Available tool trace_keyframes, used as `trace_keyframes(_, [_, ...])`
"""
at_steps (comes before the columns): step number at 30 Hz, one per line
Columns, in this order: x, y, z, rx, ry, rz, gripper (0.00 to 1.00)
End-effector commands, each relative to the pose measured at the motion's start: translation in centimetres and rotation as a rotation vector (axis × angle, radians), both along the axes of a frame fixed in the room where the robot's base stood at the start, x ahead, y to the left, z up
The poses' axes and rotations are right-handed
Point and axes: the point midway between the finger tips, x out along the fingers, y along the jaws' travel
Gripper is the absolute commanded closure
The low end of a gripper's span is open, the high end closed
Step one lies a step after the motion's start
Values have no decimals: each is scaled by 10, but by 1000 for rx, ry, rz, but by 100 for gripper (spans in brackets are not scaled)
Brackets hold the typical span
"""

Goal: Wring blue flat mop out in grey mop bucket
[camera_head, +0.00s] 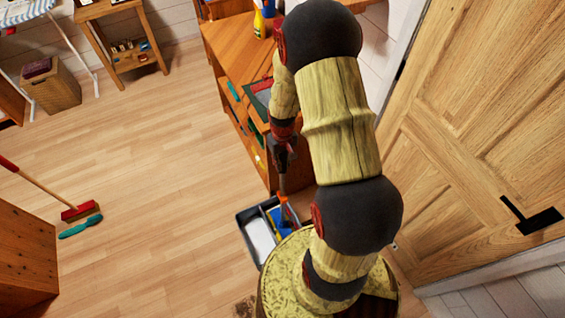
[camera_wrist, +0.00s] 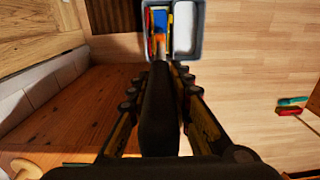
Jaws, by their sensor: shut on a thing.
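The grey mop bucket (camera_head: 244,230) stands on the floor beside the wooden shelf unit, partly hidden by my arm. It has a white compartment on the left and one with blue in it on the right. My gripper (camera_head: 284,160) is above the bucket, shut on the handle of the blue flat mop (camera_head: 274,220), which points down. The mop's blue head is in the right compartment, with an orange-red joint above it. In the wrist view the bucket (camera_wrist: 203,32) is at the top, and the dark handle runs up from between my fingers (camera_wrist: 160,85). The mop head's underside is hidden.
The wooden shelf unit (camera_head: 232,50) is close behind the bucket, with bottles on top. A wooden door (camera_head: 480,130) is at right. A red broom (camera_head: 78,211) and a teal brush (camera_head: 80,228) lie at left. The middle floor is clear.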

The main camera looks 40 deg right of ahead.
Motion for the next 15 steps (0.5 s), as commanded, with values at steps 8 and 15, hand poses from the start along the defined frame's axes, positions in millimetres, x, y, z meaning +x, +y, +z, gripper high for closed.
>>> trace_keyframes(8, [1,0,-2,-1,-2,0,73])
trace_keyframes(15, [0,0,-2,0,-1,0,59])
